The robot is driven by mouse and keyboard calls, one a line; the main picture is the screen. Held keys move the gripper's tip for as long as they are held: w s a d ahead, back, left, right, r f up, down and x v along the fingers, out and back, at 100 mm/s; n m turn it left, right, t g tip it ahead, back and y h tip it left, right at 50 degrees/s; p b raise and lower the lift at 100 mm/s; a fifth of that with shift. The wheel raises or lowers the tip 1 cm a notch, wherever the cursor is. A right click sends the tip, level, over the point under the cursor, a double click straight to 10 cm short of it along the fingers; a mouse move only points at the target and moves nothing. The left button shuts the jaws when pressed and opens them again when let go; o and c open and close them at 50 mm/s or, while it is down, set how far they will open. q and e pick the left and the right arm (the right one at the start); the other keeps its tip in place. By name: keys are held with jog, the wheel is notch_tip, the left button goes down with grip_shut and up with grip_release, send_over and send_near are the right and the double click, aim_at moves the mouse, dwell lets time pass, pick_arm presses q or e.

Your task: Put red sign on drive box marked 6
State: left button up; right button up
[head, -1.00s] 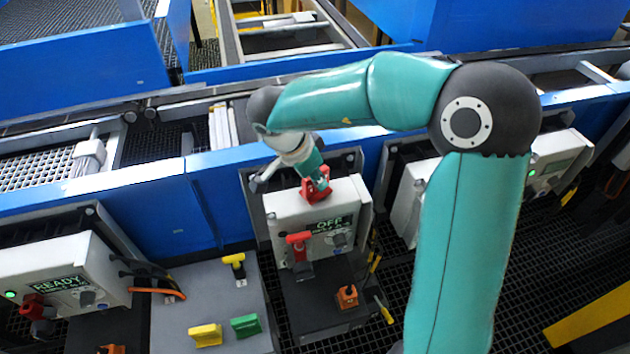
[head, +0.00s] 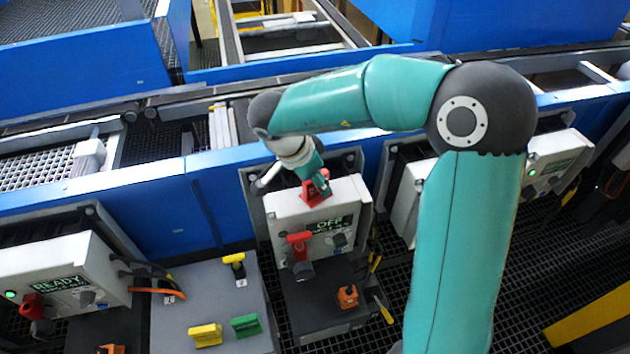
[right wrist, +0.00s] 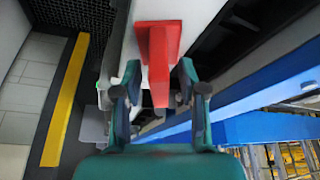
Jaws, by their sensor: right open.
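The red sign (head: 309,194) stands on top of a white drive box (head: 286,212) whose display reads OFF. I cannot read a 6 on this box. My right gripper (head: 321,181) is at the sign, partly covering it. In the right wrist view the right gripper (right wrist: 159,82) is open, with the stem of the red sign (right wrist: 158,50) between its fingers. Gaps show on both sides, so it is not gripped. My left gripper is not in view.
A red handle (head: 299,241) is on the box's front. A grey table (head: 207,290) at left holds yellow (head: 205,335) and green (head: 246,325) pieces. Another drive box (head: 60,270) reads READY. The blue conveyor rail (head: 150,205) runs just behind the boxes.

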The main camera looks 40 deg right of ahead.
jog(key=p+v, duration=0.1)
jog(key=v, duration=1.1)
